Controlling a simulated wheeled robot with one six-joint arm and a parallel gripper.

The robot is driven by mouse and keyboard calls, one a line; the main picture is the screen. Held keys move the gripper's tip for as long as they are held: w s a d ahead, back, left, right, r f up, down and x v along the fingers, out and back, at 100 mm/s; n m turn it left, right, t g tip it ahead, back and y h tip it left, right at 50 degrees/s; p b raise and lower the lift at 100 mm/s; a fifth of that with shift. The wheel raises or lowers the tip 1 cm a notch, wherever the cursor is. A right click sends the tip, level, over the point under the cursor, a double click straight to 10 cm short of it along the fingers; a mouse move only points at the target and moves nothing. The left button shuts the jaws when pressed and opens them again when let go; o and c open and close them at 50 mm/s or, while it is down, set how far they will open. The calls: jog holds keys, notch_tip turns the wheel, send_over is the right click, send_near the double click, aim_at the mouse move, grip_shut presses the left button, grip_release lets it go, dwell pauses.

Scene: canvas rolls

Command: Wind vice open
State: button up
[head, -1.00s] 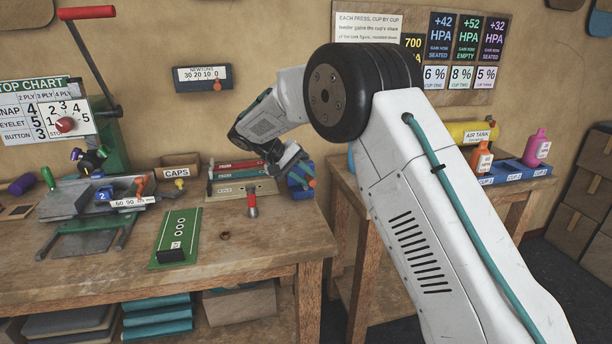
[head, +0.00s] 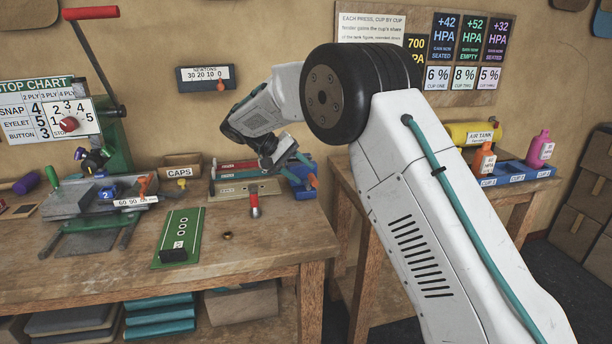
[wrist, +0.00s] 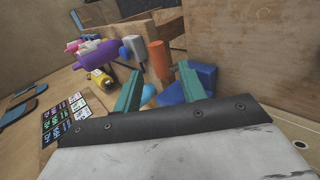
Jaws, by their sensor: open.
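I cannot say for sure which object is the vice. A small blue block (head: 300,176) stands at the back right of the bench; its shape is partly hidden by my gripper. My gripper (head: 305,170) is just above and in front of it, its teal fingers apart. In the wrist view the two teal fingers (wrist: 156,90) are spread, with a blue block (wrist: 191,82) beside and beyond them. An orange cylinder (wrist: 158,60) shows past the gap. Whether the fingers touch anything is unclear.
A grey metal machine (head: 90,205) with coloured knobs stands at the left of the bench. A red-topped pin (head: 254,203), a green board (head: 181,235) and a CAPS box (head: 181,167) lie between. The front right of the bench is mostly clear.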

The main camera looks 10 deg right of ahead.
jog(key=shift+v, duration=2.35)
jog(key=shift+f, duration=0.1)
jog(key=s+f+n+g+y, duration=0.1)
jog(key=s+f+n, duration=0.1)
jog(key=s+f, duration=0.25)
jog(key=s+d+r+y, duration=0.2)
jog(key=s+d, duration=0.2)
jog(key=s, duration=1.1)
jog(key=s+d+r+m+t+y, duration=0.1)
jog(key=s+d+r+y, duration=0.2)
jog(key=s, duration=1.1)
jog(key=s+d+r+m+t+y, duration=0.1)
jog(key=s+d, duration=0.5)
jog(key=s, duration=0.9)
jog(key=shift+s+r+y, duration=0.35)
jog(key=shift+r+y, duration=0.5)
jog(key=shift+y, duration=0.25)
jog(key=shift+d, duration=0.2)
jog(key=shift+c, duration=0.5)
